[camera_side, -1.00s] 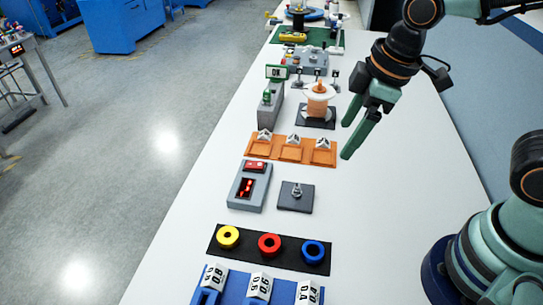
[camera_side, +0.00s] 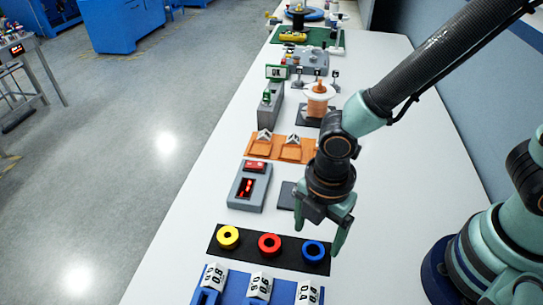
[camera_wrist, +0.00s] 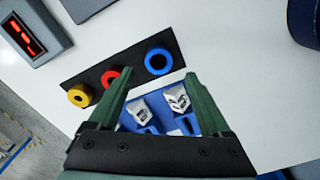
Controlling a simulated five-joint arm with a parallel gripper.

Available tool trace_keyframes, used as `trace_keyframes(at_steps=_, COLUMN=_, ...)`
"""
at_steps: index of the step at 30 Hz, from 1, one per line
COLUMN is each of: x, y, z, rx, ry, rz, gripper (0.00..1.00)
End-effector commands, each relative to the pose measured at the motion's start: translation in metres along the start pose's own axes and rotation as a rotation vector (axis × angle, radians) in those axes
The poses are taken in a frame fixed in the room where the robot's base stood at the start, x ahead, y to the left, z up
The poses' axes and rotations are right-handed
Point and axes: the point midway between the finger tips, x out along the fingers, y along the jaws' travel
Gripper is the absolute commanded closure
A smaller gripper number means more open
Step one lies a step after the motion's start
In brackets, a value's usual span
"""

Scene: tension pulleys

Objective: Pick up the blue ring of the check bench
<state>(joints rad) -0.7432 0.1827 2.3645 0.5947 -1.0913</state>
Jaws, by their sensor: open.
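The blue ring (camera_side: 313,251) lies at the right end of a black strip (camera_side: 247,258), beside the red ring (camera_side: 269,245) and the yellow ring (camera_side: 228,237). My gripper (camera_side: 318,238) is open and empty, above and close to the blue ring in the side view. In the wrist view, the blue ring (camera_wrist: 158,61) shows whole, beyond the fingertips of my gripper (camera_wrist: 158,84) and roughly centred between them. The red ring (camera_wrist: 111,74) is near the left finger, which hides part of it. The yellow ring (camera_wrist: 80,95) lies further left.
A blue tray (camera_side: 235,284) with white numbered blocks stands in front of the strip. A grey box with a red display (camera_side: 249,187) stands behind it, and a dark plate (camera_side: 286,196) is partly hidden by my arm. The white table right of the strip is clear.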

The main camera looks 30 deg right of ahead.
Motion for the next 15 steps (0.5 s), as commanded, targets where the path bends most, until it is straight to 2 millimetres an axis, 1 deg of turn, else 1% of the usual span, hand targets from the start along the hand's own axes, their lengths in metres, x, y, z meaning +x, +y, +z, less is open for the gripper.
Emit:
trace_keyframes(at_steps=5, x=0.008, y=0.000, z=0.001, rx=0.001, ry=-0.001, rz=-0.002, gripper=0.18)
trace_keyframes(at_steps=15, x=0.046, y=0.001, z=0.002, rx=0.001, ry=-0.002, rz=-0.003, gripper=0.18)
